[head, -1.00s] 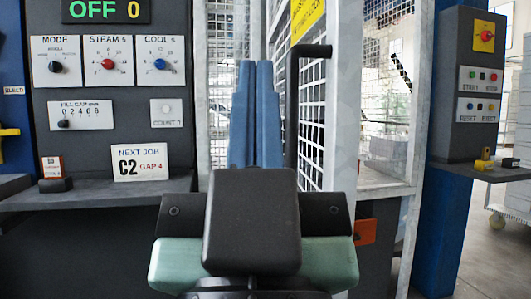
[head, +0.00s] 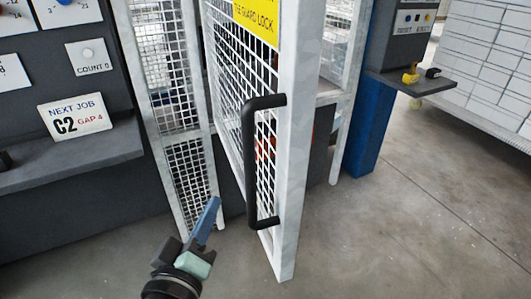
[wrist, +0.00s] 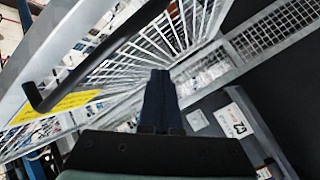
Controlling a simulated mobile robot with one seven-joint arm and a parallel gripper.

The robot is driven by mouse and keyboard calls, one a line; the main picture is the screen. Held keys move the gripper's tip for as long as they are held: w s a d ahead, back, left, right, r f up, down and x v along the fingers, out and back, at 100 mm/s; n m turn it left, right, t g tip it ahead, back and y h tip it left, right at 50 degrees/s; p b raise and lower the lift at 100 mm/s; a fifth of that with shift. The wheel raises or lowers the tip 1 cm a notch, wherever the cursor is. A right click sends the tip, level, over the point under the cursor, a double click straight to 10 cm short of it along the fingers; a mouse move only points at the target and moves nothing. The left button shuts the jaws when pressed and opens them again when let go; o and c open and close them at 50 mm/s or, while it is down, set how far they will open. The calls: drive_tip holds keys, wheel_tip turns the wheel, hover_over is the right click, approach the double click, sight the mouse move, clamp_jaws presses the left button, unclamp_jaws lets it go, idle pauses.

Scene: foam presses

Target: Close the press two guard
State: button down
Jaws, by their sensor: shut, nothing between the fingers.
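The guard (head: 298,150) is a white-framed mesh door, swung open towards me in the head view. A black bar handle (head: 250,165) is fixed upright near its free edge. My gripper (head: 214,203) is shut and empty, its blue fingers pointing up and right. In the head view it is just left of the handle's lower end, apart from it. In the wrist view my gripper (wrist: 158,82) is at the centre, and the handle (wrist: 95,62) runs diagonally to its left, not between the fingers. A yellow guard lock sign (head: 256,22) is on the mesh.
A grey control panel with a shelf (head: 65,160) and a NEXT JOB card (head: 75,117) stands left. A fixed mesh panel (head: 190,180) is beside the door. A blue post (head: 367,135) with a small shelf (head: 425,88) stands right. The floor (head: 400,230) at right is clear.

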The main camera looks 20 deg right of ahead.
drive_tip(key=s+d+r+n+g+h+p, duration=0.1)
drive_tip(key=s+r+n+g+h+p, duration=0.25)
drive_tip(key=s+p, duration=0.7)
drive_tip(key=n+p, duration=0.2)
drive_tip(key=p, duration=0.3)
approach(278, 185)
drive_tip(key=shift+t+h, duration=0.25)
drive_tip(key=shift+t, duration=0.1)
drive_tip(key=x, duration=0.4)
drive_tip(key=shift+d+f, duration=0.2)
drive_tip(key=shift+f, duration=0.05)
drive_tip(key=shift+w+d+f, duration=0.1)
drive_tip(key=shift+w+d, duration=0.4)
